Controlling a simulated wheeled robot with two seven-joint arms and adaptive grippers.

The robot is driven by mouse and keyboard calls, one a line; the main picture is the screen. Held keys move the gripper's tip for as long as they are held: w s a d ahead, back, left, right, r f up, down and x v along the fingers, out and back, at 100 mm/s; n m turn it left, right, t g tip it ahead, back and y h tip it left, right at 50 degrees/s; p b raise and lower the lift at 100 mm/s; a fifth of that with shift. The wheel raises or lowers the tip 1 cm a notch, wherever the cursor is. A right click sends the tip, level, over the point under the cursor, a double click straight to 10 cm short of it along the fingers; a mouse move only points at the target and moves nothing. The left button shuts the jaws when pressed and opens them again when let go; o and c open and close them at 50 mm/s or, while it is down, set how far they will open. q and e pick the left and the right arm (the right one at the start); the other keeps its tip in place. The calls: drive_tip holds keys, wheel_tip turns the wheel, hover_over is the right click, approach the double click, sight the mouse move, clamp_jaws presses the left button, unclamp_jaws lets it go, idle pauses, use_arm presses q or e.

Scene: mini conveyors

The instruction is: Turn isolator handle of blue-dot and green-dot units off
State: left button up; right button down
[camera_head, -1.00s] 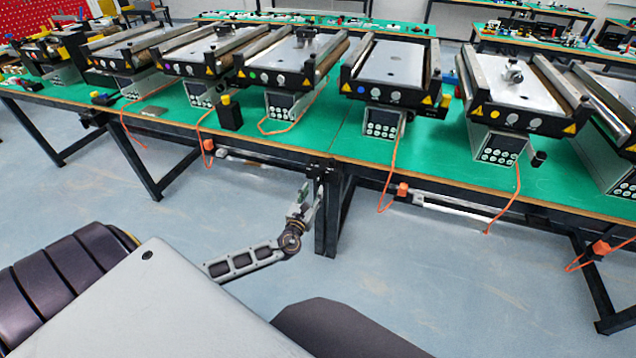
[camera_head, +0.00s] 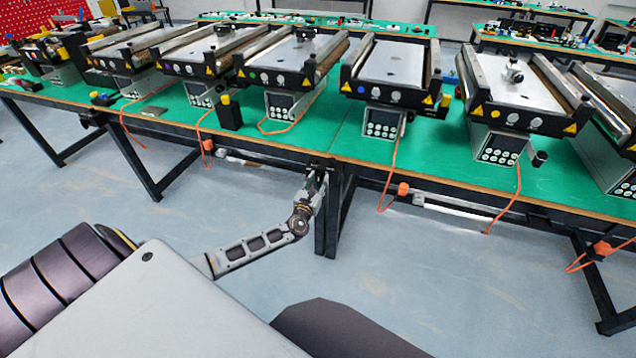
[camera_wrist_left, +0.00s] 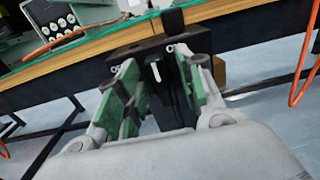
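The blue-dot unit (camera_head: 388,62) is a mini conveyor on the green bench, its blue dot (camera_head: 361,90) on the black front plate. The green-dot unit (camera_head: 288,55) stands to its left; its dot (camera_head: 252,76) looks green but is tiny. My left gripper (camera_head: 316,182) is by the bench's front edge, beside the table leg. In the left wrist view the left gripper (camera_wrist_left: 160,88) is open, its green-padded fingers either side of a dark block with a pale upright mark (camera_wrist_left: 155,71). Contact is unclear. I cannot identify the isolator handles clearly. My right gripper is not in view.
The yellow-dot conveyor (camera_head: 508,82) stands to the right. A yellow-topped black box (camera_head: 229,113) is near the bench edge. Orange cables (camera_head: 394,160) hang over the edge. A black table leg (camera_head: 327,225) stands close by my left gripper. The floor in front is clear.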

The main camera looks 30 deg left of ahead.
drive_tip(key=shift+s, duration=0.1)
use_arm(q)
clamp_jaws()
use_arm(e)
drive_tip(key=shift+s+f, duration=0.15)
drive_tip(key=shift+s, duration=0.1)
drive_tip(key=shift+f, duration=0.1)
